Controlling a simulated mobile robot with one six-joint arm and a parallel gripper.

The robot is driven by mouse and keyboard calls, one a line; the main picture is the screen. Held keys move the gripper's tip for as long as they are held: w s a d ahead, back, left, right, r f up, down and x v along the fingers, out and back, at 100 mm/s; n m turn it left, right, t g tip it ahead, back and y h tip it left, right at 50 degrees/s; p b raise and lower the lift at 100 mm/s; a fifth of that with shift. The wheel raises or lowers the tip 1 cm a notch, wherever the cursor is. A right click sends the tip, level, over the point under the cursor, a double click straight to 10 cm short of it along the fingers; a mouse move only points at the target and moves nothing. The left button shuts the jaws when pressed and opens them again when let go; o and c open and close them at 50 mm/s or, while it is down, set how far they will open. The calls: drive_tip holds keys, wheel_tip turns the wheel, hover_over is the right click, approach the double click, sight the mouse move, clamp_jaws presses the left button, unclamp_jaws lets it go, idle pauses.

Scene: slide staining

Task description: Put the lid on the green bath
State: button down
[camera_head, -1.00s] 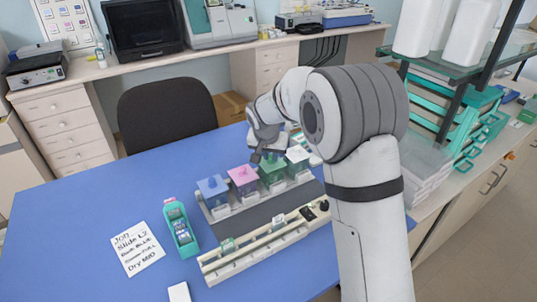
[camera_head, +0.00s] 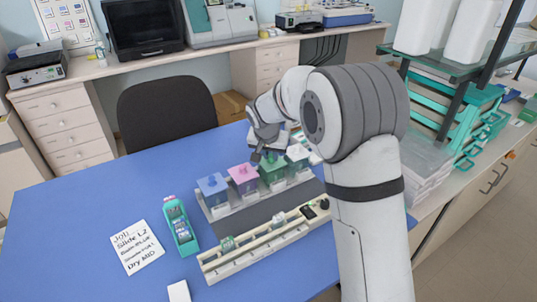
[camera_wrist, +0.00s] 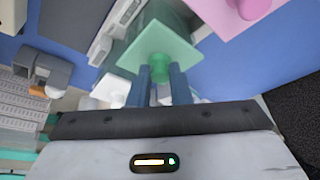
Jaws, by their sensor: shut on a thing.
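The green bath (camera_head: 273,173) stands in the row of baths on the blue table, third from the left. My gripper (camera_head: 263,157) is at this bath, reaching down from above. In the wrist view my gripper (camera_wrist: 161,78) has its two blue fingers shut on the knob of the square green lid (camera_wrist: 158,45). The lid is over the green bath, whose glassy wall shows beside it. I cannot tell whether the lid rests on the rim or is slightly above it.
The blue bath (camera_head: 212,187) and pink bath (camera_head: 243,177) stand to the left, the white bath (camera_head: 297,157) close on the right. A teal slide holder (camera_head: 180,228) and handwritten note (camera_head: 137,247) lie left. A long pale rack (camera_head: 260,243) lies in front.

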drive_tip(key=c, duration=1.3)
unclamp_jaws()
drive_tip(key=shift+o, duration=0.2)
drive_tip(key=shift+r, duration=0.15)
drive_tip(key=b+v, duration=0.1)
drive_tip(key=v, duration=0.6)
drive_tip(key=shift+r, duration=0.2)
drive_tip(key=shift+s, duration=0.15)
